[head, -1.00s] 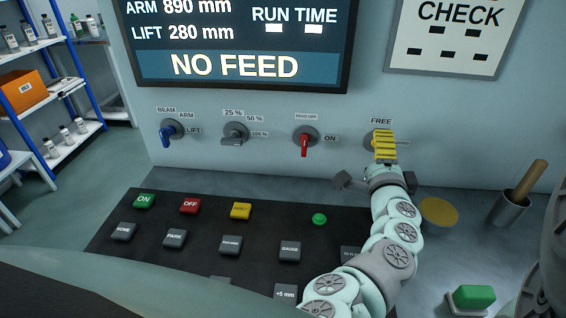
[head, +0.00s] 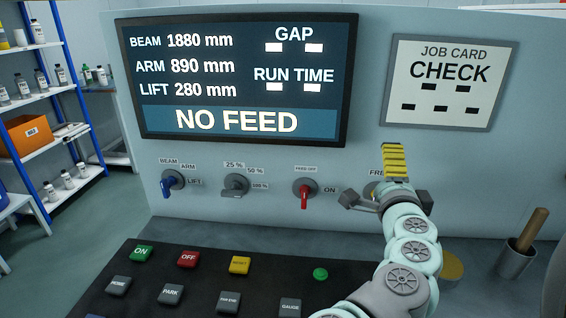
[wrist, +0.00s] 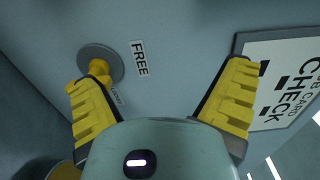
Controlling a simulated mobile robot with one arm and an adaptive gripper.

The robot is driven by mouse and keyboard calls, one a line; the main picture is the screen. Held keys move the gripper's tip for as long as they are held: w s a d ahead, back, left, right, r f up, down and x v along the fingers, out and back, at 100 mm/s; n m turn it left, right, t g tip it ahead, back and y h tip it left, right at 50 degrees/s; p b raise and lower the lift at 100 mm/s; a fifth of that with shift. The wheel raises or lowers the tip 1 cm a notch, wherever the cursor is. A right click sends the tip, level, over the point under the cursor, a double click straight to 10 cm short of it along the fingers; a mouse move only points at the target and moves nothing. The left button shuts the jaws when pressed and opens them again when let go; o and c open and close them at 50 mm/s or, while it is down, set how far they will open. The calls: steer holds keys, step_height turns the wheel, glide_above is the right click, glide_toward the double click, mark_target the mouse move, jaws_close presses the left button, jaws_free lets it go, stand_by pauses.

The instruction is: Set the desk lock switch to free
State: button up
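The desk lock switch shows in the wrist view as a yellow knob (wrist: 98,68) on a grey round plate (wrist: 83,60). A FREE label (wrist: 139,58) is beside it. A smaller label (wrist: 115,97), seemingly LOCKED, is partly covered by a finger. The knob's short handle seems to point towards that smaller label. My gripper (wrist: 165,82) is open and empty, with the switch at the tip of its left-hand finger, off centre. Whether that finger touches it I cannot tell. In the head view my gripper (head: 394,160) is in front of the panel and hides most of the switch.
A red-handled switch (head: 304,195), a grey one (head: 235,186) and a blue one (head: 170,185) are to the left on the panel. The job card (head: 440,82) hangs above right. A dark button desk (head: 200,290) lies below, and a cup with a wooden handle (head: 517,258) stands right.

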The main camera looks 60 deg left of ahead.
steer(key=shift+a+r, duration=0.15)
steer(key=shift+r, duration=1.05)
